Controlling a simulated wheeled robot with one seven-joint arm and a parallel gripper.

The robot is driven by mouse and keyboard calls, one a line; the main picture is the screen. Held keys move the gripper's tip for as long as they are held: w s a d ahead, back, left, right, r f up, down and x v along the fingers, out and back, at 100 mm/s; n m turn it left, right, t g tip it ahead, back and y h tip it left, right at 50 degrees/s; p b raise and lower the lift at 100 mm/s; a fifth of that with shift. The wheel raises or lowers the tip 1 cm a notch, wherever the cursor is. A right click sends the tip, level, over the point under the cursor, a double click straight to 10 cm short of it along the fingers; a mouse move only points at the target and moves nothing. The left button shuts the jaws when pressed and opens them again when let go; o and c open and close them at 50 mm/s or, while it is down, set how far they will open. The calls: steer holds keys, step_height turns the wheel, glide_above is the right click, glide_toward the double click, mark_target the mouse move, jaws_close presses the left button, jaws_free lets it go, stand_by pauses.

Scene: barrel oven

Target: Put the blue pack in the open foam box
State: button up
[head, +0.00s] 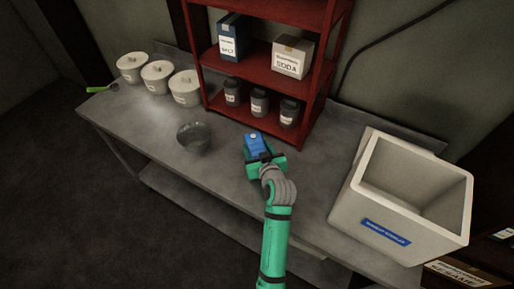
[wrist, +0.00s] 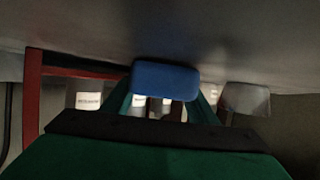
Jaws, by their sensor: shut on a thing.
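The blue pack (head: 255,143) is in my gripper (head: 254,156) over the middle of the grey worktop. The green fingers are shut on it. In the wrist view the blue pack (wrist: 165,80) shows as a rounded blue block between the fingertips (wrist: 163,98). The head view does not make clear whether the pack touches the worktop. The open foam box (head: 349,196) is white with a blue label and stands at the right end of the worktop, to the right of my gripper. The part of its inside that I see is empty.
A red shelf (head: 330,75) with boxes and several dark jars stands behind my gripper. A grey bowl (head: 193,138) sits to the left. Several white lidded pots (head: 157,75) line the back left. The worktop between gripper and foam box is clear.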

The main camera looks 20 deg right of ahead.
steer(key=shift+f, duration=0.1)
steer(key=o, duration=1.3)
